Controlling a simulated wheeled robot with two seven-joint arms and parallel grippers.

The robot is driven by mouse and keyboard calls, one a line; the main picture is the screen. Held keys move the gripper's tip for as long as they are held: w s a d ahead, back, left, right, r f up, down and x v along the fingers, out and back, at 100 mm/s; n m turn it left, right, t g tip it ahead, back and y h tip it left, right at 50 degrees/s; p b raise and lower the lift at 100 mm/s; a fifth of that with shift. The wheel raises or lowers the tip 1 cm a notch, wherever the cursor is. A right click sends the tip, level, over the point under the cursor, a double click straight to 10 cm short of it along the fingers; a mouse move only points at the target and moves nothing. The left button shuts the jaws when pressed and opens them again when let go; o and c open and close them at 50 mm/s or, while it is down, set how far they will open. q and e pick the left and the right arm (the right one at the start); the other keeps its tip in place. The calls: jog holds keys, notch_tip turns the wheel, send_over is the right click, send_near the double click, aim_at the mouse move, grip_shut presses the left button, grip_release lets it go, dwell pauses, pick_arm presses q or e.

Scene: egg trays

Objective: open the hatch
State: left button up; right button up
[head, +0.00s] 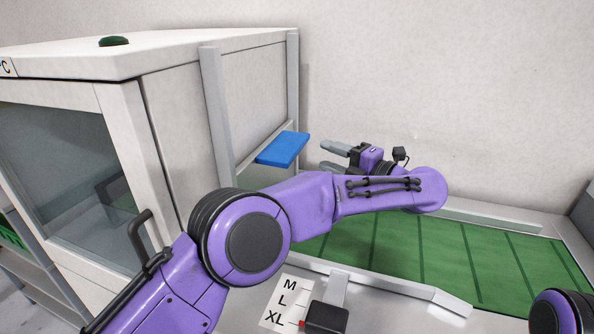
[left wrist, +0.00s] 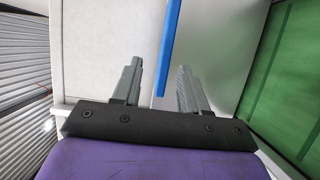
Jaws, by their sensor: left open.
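A blue flat plate (head: 283,149) sticks out from the right side of the white cabinet, between two grey upright rails. It looks like the hatch or its handle; I cannot tell which. My left gripper (head: 325,157) is open and empty, to the right of the plate, with its fingers pointing left toward it. In the left wrist view the blue plate (left wrist: 169,45) shows edge-on as a strip between the two fingers of the left gripper (left wrist: 161,77). In the head view a gap shows between fingertips and plate. My right gripper is out of view.
A green conveyor belt (head: 440,250) runs below my left arm. A size-label plate (head: 283,303) stands near the front.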

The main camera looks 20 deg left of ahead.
aim_at(300, 150)
pick_arm(q)
jog(key=x, duration=0.3)
jog(key=f+p+x, duration=0.1)
jog(key=x, duration=0.3)
jog(key=p+x, duration=0.1)
jog(key=x, duration=0.2)
jog(key=shift+a+f, duration=0.15)
jog(key=shift+a, duration=0.1)
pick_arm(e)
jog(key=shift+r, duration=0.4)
pick_arm(q)
jog(key=shift+c, duration=0.2)
grip_shut()
